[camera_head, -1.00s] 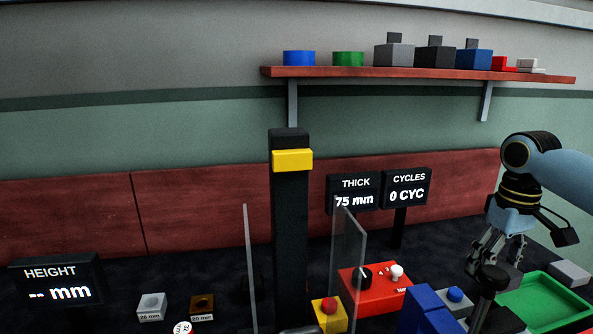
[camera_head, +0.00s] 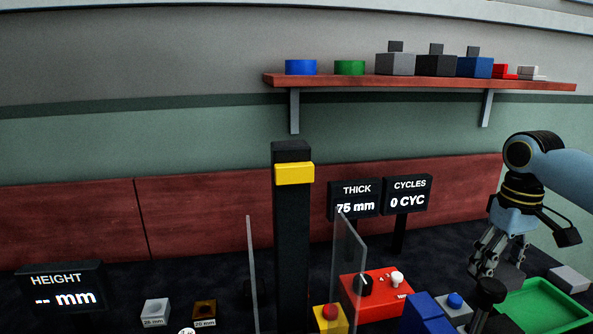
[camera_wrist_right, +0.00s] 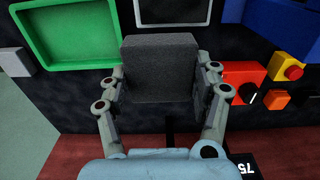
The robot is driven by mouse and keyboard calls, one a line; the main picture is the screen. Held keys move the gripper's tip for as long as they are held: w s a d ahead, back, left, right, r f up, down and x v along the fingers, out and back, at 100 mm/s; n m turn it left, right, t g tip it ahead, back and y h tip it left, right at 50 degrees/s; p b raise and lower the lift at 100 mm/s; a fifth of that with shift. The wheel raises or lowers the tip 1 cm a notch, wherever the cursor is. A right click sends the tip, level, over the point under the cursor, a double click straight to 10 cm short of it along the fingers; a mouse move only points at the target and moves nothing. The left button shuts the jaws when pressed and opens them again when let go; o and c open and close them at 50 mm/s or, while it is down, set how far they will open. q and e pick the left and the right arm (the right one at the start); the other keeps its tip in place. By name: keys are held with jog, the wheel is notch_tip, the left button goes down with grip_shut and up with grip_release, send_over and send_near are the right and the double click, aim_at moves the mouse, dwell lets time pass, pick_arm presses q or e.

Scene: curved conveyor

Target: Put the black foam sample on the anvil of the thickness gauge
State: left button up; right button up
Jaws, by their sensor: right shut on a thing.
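My right gripper (camera_head: 497,258) is shut on the black foam sample, a dark grey-black block (camera_wrist_right: 160,68) between its fingers in the right wrist view. In the head view the sample (camera_head: 509,276) is partly hidden by the fingers, beside the green tray. The THICK display (camera_head: 356,198) reads 75 mm. My left gripper is not in view.
The green tray (camera_head: 546,304) lies at the right. A red control box (camera_head: 377,296) and clear upright panels (camera_head: 350,260) stand left of the gripper. A tall black column (camera_head: 292,240) with a yellow block rises mid-table. A shelf (camera_head: 420,82) hangs above.

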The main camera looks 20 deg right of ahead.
notch_tip(320, 180, down, 4)
jog(key=b, duration=0.2)
jog(key=shift+b, duration=0.4)
jog(key=shift+r+p, duration=3.5)
jog(key=shift+r, duration=0.25)
jog(key=shift+f+b, duration=3.6)
jog(key=shift+f, duration=0.3)
jog(key=shift+r, duration=0.1)
